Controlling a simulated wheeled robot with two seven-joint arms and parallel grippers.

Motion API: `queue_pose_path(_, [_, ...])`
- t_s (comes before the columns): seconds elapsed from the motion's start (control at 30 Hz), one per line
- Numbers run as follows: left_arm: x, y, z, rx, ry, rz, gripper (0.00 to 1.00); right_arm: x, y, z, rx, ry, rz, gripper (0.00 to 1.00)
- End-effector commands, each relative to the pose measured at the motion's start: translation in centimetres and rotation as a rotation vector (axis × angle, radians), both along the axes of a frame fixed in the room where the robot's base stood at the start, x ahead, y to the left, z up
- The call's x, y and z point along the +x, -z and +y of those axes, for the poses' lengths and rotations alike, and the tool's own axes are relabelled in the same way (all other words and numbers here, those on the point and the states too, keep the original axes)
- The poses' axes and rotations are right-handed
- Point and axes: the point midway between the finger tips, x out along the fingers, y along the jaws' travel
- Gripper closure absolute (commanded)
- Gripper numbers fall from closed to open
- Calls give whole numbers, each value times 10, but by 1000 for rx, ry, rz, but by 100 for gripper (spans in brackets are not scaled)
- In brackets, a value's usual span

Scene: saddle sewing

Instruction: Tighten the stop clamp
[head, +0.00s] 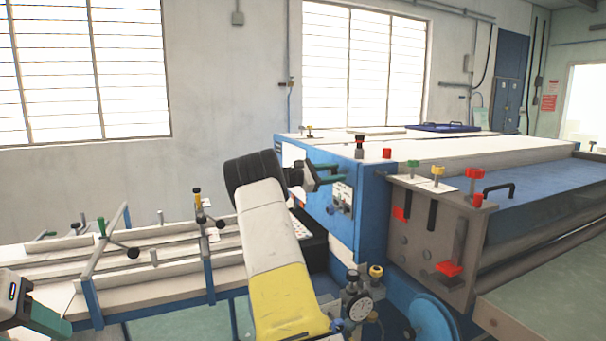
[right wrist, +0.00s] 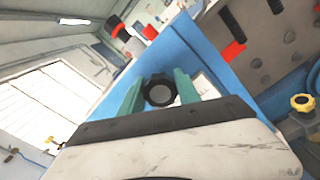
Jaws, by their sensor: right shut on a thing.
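A round black knob (right wrist: 159,92), apparently the stop clamp's, sits between the two teal fingers of my right gripper (right wrist: 159,88) in the right wrist view. The fingers are shut on it, one on each side, in front of the blue machine housing (right wrist: 190,45). In the head view, my right gripper (head: 326,174) is at the left end of the blue machine; the knob is mostly hidden there by the gripper. My left gripper (head: 45,320) shows partly at the lower left corner, away from the machine; its jaw opening is not clear.
A rail table (head: 150,265) with several posts and black-knobbed handles stands at the left. A grey side plate (head: 440,235) with red, green and yellow knobs is to the right of my right arm.

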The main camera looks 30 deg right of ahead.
Motion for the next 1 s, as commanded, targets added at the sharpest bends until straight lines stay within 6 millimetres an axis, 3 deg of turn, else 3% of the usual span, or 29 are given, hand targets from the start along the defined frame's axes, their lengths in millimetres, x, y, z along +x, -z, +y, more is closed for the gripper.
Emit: queue_pose_path(1.0, [0,0,0,0,0,0,43,0,2,1,-105,-2,-940,100])
